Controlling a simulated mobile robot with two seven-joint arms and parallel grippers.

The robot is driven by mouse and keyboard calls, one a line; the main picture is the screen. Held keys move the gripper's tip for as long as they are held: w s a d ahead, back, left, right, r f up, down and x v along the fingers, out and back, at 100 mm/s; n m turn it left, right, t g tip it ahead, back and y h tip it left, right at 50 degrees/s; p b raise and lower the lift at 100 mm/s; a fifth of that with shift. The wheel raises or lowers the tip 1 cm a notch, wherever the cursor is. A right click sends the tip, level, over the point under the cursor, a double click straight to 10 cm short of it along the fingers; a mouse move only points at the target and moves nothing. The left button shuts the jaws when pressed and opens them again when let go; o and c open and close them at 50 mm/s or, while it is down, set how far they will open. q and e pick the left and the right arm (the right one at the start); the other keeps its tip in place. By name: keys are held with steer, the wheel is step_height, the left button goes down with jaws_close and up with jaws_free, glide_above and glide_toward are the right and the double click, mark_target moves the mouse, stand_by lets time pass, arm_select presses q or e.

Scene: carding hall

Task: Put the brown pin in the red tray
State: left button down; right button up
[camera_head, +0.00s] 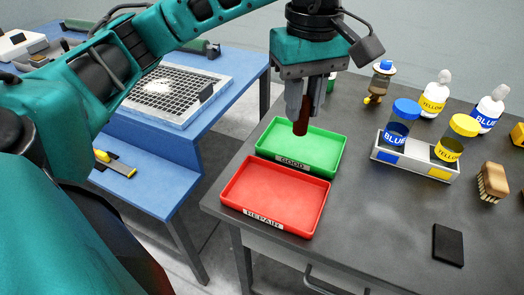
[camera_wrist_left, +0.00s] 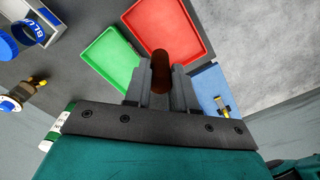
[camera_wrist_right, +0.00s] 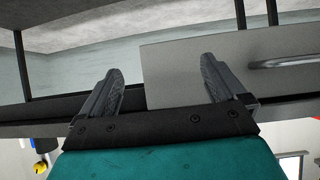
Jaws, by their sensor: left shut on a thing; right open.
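The brown pin (camera_head: 301,122) hangs upright from my left gripper (camera_head: 305,100), which is shut on it, in the head view. It is above the green tray (camera_head: 268,146), near that tray's right half, and apart from it. The red tray (camera_head: 275,190), labelled REPAIR, lies empty in front of the green tray, labelled GOOD. In the left wrist view the pin (camera_wrist_left: 160,72) sits between the fingers, with the red tray (camera_wrist_left: 190,22) and green tray (camera_wrist_left: 110,57) beyond it. My right gripper (camera_wrist_right: 160,85) is open and empty in the right wrist view, facing a grey panel with a handle.
Right of the trays, a white rack (camera_head: 405,163) holds a blue-lidded and a yellow-lidded jar. Two bottles, a brush (camera_head: 492,182) and a black slab (camera_head: 448,244) are also on the dark table. A blue bench (camera_head: 190,100) stands at left.

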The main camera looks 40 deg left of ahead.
arm_select(q)
steer(key=shift+a, duration=0.15)
step_height(320, 180, down, 20)
steer(key=shift+r+b, duration=0.1)
steer(key=shift+b, duration=0.8)
steer(key=shift+f, duration=0.2)
steer(key=c, duration=0.9)
jaws_free()
steer(key=shift+c, duration=0.2)
